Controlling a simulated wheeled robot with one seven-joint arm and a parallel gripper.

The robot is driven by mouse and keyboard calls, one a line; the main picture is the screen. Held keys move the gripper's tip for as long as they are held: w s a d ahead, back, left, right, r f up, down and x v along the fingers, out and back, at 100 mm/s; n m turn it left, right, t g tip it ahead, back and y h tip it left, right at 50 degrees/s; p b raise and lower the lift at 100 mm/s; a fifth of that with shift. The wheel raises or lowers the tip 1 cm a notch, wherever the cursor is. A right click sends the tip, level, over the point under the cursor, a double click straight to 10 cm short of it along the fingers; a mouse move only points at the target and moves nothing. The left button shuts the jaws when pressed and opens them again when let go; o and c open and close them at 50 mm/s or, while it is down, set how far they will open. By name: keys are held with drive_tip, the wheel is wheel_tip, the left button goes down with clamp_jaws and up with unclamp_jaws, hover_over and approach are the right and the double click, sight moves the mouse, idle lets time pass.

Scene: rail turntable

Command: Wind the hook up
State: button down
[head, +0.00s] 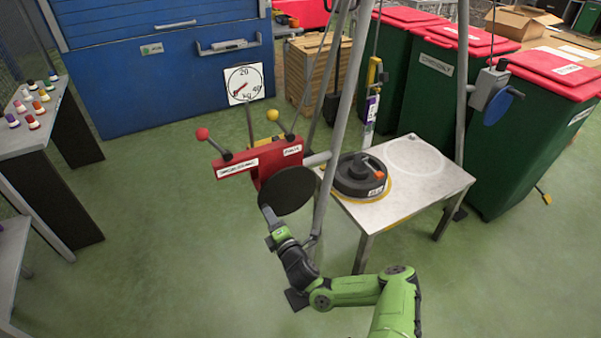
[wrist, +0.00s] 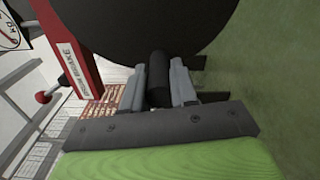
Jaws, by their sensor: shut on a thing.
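A black disc wheel (head: 287,190) sits on the near side of a red winch housing (head: 262,165) with white labels. In the wrist view the disc (wrist: 145,25) fills the top, and a dark round handle (wrist: 158,68) sticks out from it. My gripper (head: 266,212) is at the disc's lower left edge. In the wrist view my gripper (wrist: 159,88) is shut on the handle, one finger on each side. A yellow hanging block (head: 375,71) with a labelled strip below it hangs on a line over the table; the hook's own shape is too small to tell.
A white table (head: 425,185) carries a black round weight (head: 350,180) with an orange part on top. Grey frame legs (head: 342,110) stand around it. A dial (head: 243,83) marked in kg is behind the winch.

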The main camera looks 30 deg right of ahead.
wheel_tip(320, 180, up, 3)
drive_tip(key=m+p, duration=0.1)
drive_tip(key=m, duration=0.2)
drive_tip(key=shift+r+m+p, duration=0.15)
drive_tip(key=shift+m+p, duration=0.15)
drive_tip(key=shift+p, duration=0.1)
drive_tip(key=c, duration=0.7)
unclamp_jaws()
drive_tip(key=shift+f, duration=0.2)
drive_tip(key=s, duration=0.8)
drive_tip(key=shift+b, duration=0.3)
